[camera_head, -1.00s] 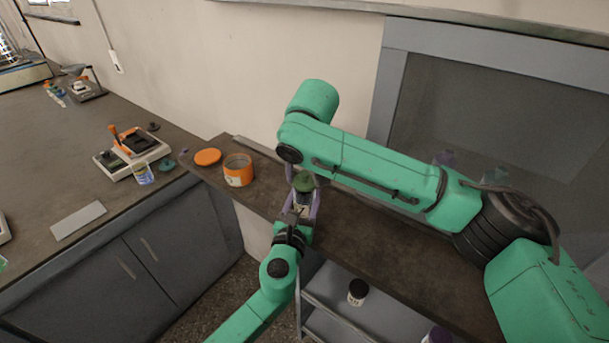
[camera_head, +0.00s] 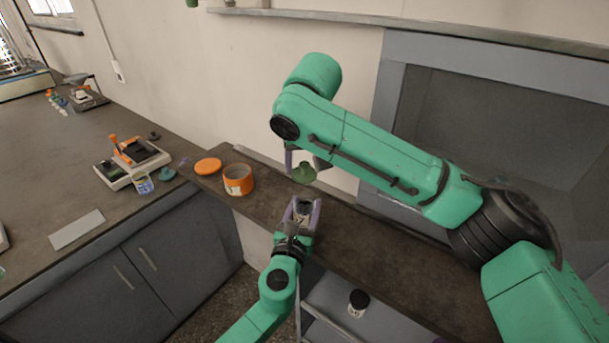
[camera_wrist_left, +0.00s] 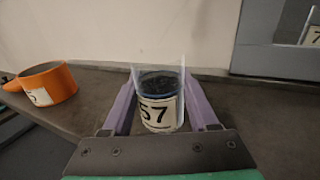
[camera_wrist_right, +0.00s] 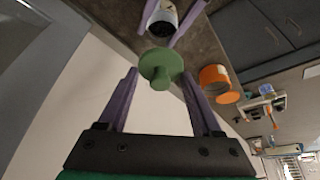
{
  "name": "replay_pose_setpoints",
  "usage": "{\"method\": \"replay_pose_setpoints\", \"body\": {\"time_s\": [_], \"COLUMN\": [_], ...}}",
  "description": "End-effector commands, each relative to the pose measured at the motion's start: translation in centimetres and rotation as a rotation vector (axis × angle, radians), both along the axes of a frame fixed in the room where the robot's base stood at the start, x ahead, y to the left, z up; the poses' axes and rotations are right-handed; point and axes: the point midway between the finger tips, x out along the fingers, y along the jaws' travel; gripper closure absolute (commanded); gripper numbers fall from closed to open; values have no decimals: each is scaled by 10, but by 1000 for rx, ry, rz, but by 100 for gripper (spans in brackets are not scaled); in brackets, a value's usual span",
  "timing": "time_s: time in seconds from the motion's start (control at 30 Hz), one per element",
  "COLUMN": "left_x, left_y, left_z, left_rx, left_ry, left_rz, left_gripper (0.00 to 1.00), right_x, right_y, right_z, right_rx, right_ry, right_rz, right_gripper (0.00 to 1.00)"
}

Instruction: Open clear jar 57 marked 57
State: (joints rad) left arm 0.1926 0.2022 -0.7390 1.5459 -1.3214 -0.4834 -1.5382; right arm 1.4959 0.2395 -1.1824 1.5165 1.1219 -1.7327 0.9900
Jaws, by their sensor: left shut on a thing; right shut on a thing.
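The clear jar 57 (camera_head: 302,213) stands upright between the fingers of my left gripper (camera_head: 303,206), which is shut on it. In the left wrist view the jar (camera_wrist_left: 158,112) shows a white label reading 57, an open top and dark contents. My right gripper (camera_head: 305,165) is shut on the green lid (camera_head: 304,175) and holds it above the jar, apart from it. In the right wrist view the lid (camera_wrist_right: 160,68) is between the purple fingers, and the open jar (camera_wrist_right: 162,22) is beyond it.
An open orange jar (camera_head: 238,181) stands on the dark counter left of jar 57, with an orange lid (camera_head: 207,166) beside it. A dark-capped jar (camera_head: 358,301) is on the lower shelf. A balance (camera_head: 132,160) stands on the left bench. The counter to the right is clear.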

Motion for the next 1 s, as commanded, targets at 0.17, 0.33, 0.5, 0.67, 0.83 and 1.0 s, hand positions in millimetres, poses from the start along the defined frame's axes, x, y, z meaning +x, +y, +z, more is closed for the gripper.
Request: {"method": "replay_pose_setpoints", "body": {"time_s": [0.17, 0.33, 0.5, 0.67, 0.83, 1.0], "left_x": [0, 0, 0, -5, -33, -76], "left_y": [0, 0, 0, 1, 8, 18], "left_z": [0, 0, 0, 0, -1, -3], "left_rx": [0, 0, 0, 0, -1, 2], "left_ry": [-1, -1, 0, 0, 2, 3], "left_rz": [0, 0, 0, -1, -1, -1], "left_gripper": [100, 6, 6, 6, 6, 6], "right_x": [0, 0, 0, 0, 0, 0], "right_y": [0, 0, 0, 0, 0, 0], "right_z": [1, 1, 1, 1, 2, -3], "right_rx": [0, 0, 0, 0, 0, 0], "right_ry": [1, 1, 1, 1, 1, 1], "right_rz": [0, 0, 0, 0, 0, 0], "right_gripper": [100, 100, 100, 100, 100, 100]}}
